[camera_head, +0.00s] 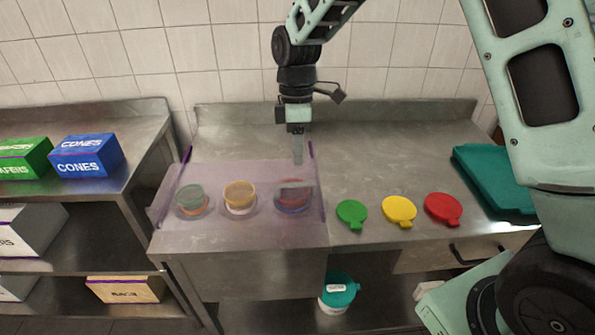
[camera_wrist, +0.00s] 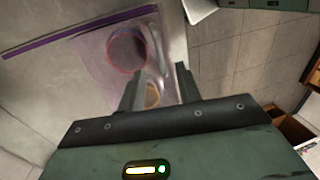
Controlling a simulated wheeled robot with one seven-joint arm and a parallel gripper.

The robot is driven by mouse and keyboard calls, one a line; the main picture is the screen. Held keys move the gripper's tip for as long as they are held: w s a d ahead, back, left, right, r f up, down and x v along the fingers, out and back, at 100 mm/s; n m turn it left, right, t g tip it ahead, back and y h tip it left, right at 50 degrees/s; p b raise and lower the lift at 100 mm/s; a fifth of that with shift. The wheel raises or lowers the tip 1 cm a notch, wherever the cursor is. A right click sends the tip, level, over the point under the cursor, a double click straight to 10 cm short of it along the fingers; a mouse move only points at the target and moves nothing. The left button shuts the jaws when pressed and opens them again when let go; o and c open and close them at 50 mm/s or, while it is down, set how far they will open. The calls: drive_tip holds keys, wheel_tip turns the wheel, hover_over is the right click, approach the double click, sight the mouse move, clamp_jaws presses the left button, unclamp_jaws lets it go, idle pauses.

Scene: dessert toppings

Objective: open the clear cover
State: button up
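The clear cover (camera_head: 260,178) is a see-through sheet with purple edge strips, lying over three round containers on the metal counter. My gripper (camera_head: 298,158) points down above the cover's right part, near the red container. Its two fingers stand apart in the wrist view (camera_wrist: 160,78), with nothing clearly held between them. Contact with the cover cannot be told.
Green (camera_head: 351,212), yellow (camera_head: 399,209) and red (camera_head: 443,207) lids lie right of the cover. A teal board (camera_head: 490,178) lies further right. A blue CONES box (camera_head: 86,156) stands on the left shelf. The counter behind the lids is clear.

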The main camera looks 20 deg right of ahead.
sight(298, 183)
drive_tip(key=f, duration=0.3)
drive_tip(key=s+f+p, duration=0.1)
drive_tip(key=f, duration=0.2)
drive_tip(key=shift+s+a+f, duration=0.15)
drive_tip(key=shift+a+f, duration=0.05)
drive_tip(key=shift+f, duration=0.1)
clamp_jaws()
